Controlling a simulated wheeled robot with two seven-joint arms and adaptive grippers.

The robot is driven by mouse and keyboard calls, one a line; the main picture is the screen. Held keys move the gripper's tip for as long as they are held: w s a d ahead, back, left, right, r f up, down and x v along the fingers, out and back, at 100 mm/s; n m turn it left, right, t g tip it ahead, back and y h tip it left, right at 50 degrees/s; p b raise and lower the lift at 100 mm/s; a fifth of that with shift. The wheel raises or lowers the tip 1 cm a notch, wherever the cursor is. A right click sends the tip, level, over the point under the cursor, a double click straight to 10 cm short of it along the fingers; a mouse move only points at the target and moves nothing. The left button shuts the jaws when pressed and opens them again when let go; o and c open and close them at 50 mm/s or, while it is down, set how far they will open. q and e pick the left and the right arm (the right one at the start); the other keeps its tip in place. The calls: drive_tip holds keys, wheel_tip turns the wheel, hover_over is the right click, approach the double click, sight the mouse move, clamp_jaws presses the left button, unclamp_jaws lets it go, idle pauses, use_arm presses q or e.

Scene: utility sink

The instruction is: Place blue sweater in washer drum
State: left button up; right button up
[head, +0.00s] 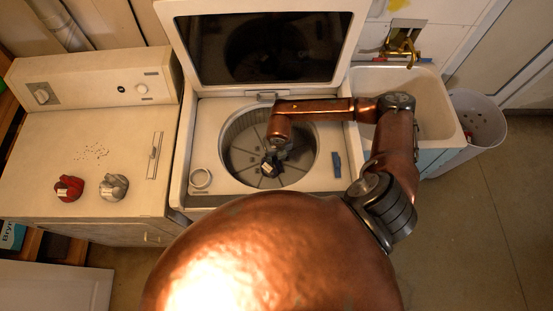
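The washer (187,160) stands with its glass lid (262,48) raised. Its round metal drum (238,160) is open from above, and its visible floor looks bare. My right arm reaches over the washer from the right. My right gripper (272,167) points down over or inside the drum, near its middle. Its fingers are small and dark here, and I cannot tell whether they are open or hold anything. I cannot make out a blue sweater. A small blue item (337,165) lies on the washer's top, right of the drum; I cannot tell what it is. My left gripper is out of view.
Left of the washer is a white machine (50,150) with a red bundle (68,188) and a grey bundle (113,187) on top. To the right are a sink (432,100) and a white bin (487,135).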

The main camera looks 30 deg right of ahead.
wheel_tip(320, 180, up, 8)
drive_tip(key=shift+s+a+b, duration=0.2)
drive_tip(key=shift+s+b, duration=0.15)
drive_tip(key=shift+s, duration=0.1)
drive_tip(key=shift+c, duration=0.6)
